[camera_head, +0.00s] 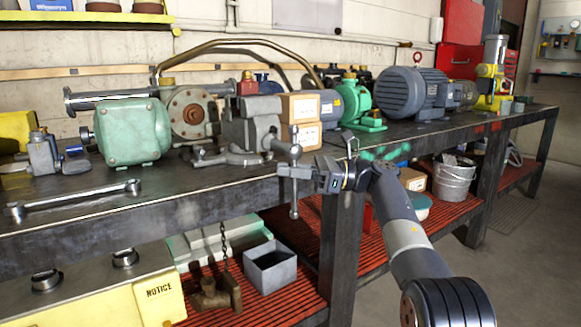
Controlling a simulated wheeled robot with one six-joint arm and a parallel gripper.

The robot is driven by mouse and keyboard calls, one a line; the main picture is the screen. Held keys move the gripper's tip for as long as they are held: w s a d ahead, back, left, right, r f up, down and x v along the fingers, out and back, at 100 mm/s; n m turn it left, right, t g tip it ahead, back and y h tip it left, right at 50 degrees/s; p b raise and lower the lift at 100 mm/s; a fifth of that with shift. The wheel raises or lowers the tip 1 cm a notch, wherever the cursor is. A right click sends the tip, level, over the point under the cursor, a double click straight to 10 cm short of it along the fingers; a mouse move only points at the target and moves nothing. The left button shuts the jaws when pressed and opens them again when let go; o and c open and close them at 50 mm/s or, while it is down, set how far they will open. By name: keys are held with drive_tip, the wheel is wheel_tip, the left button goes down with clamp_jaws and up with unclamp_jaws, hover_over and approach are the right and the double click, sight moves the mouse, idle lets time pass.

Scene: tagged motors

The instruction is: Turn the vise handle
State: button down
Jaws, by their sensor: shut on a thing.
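The grey vise (246,127) stands at the front edge of the dark workbench (90,222), beside two small brown boxes. Its handle (294,199) is a grey bar that hangs near vertical in front of the bench edge, with a knob at each end. My gripper (296,172) reaches in from the right, level with the bench edge, and its jaws are shut on the handle around its middle. The jaws hide part of the bar. My arm runs from the lower right up to the gripper.
A green motor (132,132) and a long wrench (75,200) are left of the vise. A green pump (355,103) and a large grey motor (413,93) stand to the right. The floor at right is clear.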

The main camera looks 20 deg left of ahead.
drive_tip(key=shift+w+a+f, duration=0.15)
drive_tip(key=shift+w+f, duration=0.05)
drive_tip(key=shift+w, duration=0.15)
drive_tip(key=c, duration=1.5)
unclamp_jaws()
drive_tip(key=shift+w+a+f, duration=0.15)
drive_tip(key=shift+w+a, duration=0.05)
drive_tip(key=shift+s+d, duration=0.1)
drive_tip(key=p+v, duration=0.2)
drive_tip(key=v, duration=0.8)
drive_tip(key=shift+d+p, duration=0.35)
